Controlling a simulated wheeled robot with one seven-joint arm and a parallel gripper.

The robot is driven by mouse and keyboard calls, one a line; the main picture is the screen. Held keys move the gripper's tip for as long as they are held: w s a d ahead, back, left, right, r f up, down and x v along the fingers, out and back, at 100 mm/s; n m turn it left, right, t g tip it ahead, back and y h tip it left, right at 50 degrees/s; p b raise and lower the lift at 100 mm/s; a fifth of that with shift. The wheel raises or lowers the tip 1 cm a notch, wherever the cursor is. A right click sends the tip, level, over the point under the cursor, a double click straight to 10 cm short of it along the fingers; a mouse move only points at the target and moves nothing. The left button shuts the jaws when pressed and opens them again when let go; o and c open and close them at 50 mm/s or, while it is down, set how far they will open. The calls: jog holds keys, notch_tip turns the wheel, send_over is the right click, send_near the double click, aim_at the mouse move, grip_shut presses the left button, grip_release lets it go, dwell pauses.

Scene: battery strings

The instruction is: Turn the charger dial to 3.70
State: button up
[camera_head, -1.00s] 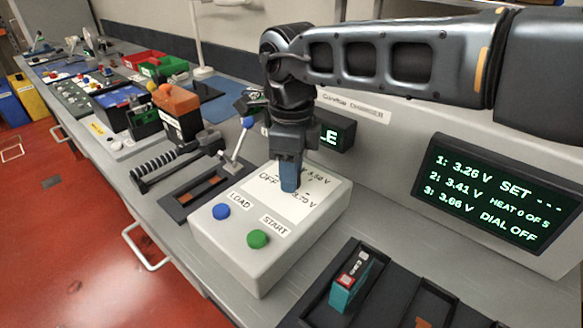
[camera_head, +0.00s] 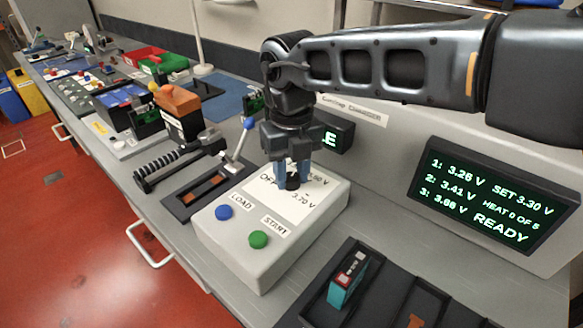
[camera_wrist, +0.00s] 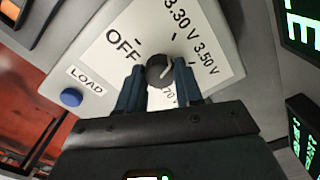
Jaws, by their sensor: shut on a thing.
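The charger dial (camera_wrist: 158,70) is a small dark round knob on the white plate of the charger box (camera_head: 312,238). In the wrist view the labels OFF, 3.30 V and 3.50 V show around it, and the 3.70 V label is partly hidden by a finger. My gripper (camera_wrist: 160,84) points down with its blue fingers on either side of the dial, shut on it. It also shows over the dial in the head view (camera_head: 291,172). The display (camera_head: 489,195) reads SET 3.30 V and READY.
A blue LOAD button (camera_head: 223,212) and a green START button (camera_head: 259,239) sit at the box's front. A lever with a blue knob (camera_head: 248,123) stands close on the left. A tray with a teal battery cell (camera_head: 346,278) lies to the right.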

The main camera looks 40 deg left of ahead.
aim_at(292, 176)
jog(key=m+p, duration=0.1)
jog(key=m, duration=0.4)
jog(key=shift+r+m+p, duration=0.15)
jog(key=shift+m+p, duration=0.15)
jog(key=shift+p, duration=0.1)
jog(key=m+p, duration=0.2)
jog(key=m, duration=0.3)
jog(key=m+p, duration=0.3)
jog(key=m, duration=0.2)
jog(key=shift+m, duration=0.4)
jog(key=m, duration=0.4)
jog(key=shift+m+p, duration=0.35)
jog(key=shift+m, duration=0.05)
jog(key=o, duration=1)
jog(key=shift+o, duration=0.2)
jog(key=shift+r+b, duration=0.8)
jog(key=shift+r, duration=2.95)
